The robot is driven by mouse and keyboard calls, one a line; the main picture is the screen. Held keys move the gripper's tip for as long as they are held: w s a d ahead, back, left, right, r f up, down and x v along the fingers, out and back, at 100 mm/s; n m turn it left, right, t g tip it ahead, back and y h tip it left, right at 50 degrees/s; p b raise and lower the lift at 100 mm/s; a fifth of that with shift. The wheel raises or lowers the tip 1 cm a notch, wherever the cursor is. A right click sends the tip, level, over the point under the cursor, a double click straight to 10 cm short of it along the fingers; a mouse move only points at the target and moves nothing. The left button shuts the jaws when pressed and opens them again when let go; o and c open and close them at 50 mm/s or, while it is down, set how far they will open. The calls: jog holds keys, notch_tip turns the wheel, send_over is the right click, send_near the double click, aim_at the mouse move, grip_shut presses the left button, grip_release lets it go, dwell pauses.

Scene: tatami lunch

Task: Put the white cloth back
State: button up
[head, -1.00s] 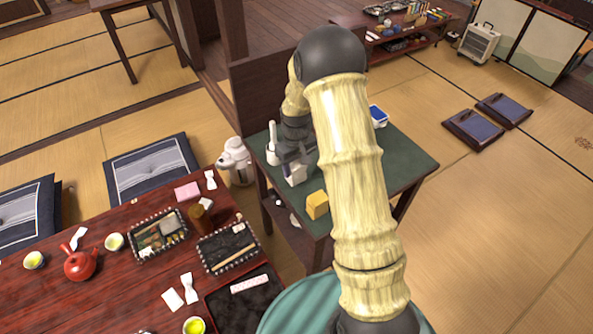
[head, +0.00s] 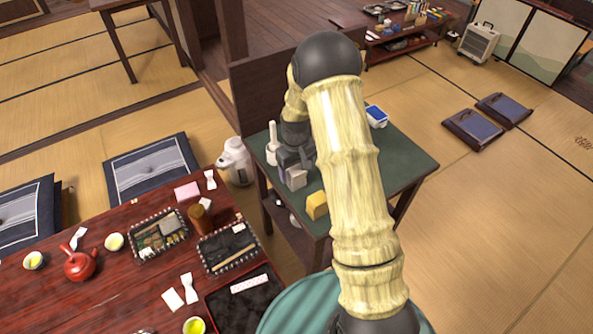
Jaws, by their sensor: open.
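My gripper (head: 290,166) is open over the left part of the green-topped side table (head: 400,160). A small pale grey-white, block-like thing (head: 297,179) shows right at its fingers. It may be the folded white cloth, but I cannot tell for sure, nor whether the fingers touch it. My arm hides the middle of the table top. Small white folded pieces also lie on the red table, one (head: 210,179) near its far edge and one (head: 187,287) near the front.
On the side table stand a white bottle (head: 272,145) left of my gripper, a yellow block (head: 317,205) in front and a blue-and-white container (head: 376,117) behind my arm. A white pot (head: 236,160) stands left. The red table (head: 120,285) holds trays and cups.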

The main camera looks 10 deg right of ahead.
aim_at(296, 170)
notch_tip(296, 170, up, 11)
jog(key=shift+r, duration=0.15)
jog(key=shift+s, duration=0.15)
dwell(0.5)
jog(key=s+r+m+t, duration=0.1)
jog(key=s+r, duration=0.2)
jog(key=s, duration=0.7)
jog(key=s+r+m+t, duration=0.1)
jog(key=s+r+m, duration=0.1)
jog(key=s, duration=0.8)
jog(key=shift+s+r+m+t, duration=0.3)
jog(key=shift+r, duration=0.1)
jog(key=shift+c, duration=0.4)
